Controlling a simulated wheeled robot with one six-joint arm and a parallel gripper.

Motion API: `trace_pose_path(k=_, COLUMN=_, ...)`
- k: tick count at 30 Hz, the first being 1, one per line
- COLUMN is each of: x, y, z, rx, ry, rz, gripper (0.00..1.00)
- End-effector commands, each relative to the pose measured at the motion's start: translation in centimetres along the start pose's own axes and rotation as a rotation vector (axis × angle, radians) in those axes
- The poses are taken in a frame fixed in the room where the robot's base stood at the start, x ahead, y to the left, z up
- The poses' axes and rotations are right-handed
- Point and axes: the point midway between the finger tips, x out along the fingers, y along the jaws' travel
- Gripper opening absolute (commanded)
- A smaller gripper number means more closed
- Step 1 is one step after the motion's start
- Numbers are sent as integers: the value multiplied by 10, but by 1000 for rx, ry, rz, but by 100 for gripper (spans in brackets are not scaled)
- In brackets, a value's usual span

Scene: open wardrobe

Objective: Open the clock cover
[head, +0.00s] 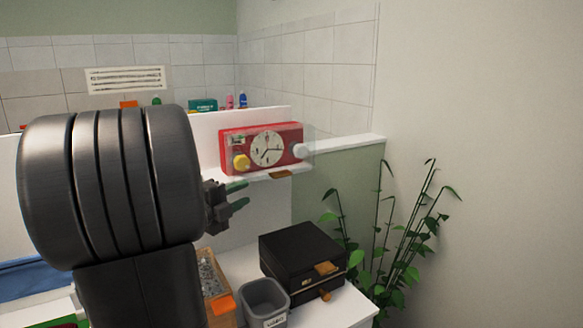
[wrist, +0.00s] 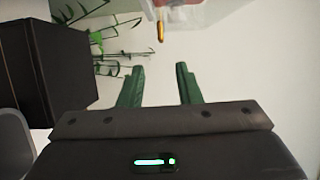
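The red clock (head: 228,138) with a round white dial stands on a white ledge in the head view. A see-through cover (head: 312,134) seems to surround it, with a small orange-brown handle (head: 281,174) at its lower front edge. In the wrist view the handle (wrist: 160,30) hangs at the top, below the pale cover (wrist: 203,14). My gripper (head: 242,194) is to the left of and a little below the handle in the head view. In the wrist view my gripper (wrist: 160,70) has its green fingers apart with nothing between them. The cover appears shut.
A black box (head: 300,252) with a wooden handle, a grey bin (head: 264,298) and a wooden container (head: 216,290) are below. A leafy plant (head: 385,240) stands at right. Small bottles and boxes (head: 203,105) are behind the ledge (head: 345,143).

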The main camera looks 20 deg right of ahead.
Motion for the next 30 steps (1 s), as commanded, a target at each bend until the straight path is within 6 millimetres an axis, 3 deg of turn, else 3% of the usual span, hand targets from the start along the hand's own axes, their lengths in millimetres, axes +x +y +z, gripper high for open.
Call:
trace_pose_path(k=8, x=15, y=-1, z=0, rx=0, ry=3, rz=-1, gripper=31)
trace_pose_path(k=21, x=104, y=-1, z=-1, rx=-1, ry=3, rz=1, gripper=31)
trace_pose_path(k=30, x=136, y=0, z=0, rx=0, ry=1, rz=0, gripper=31)
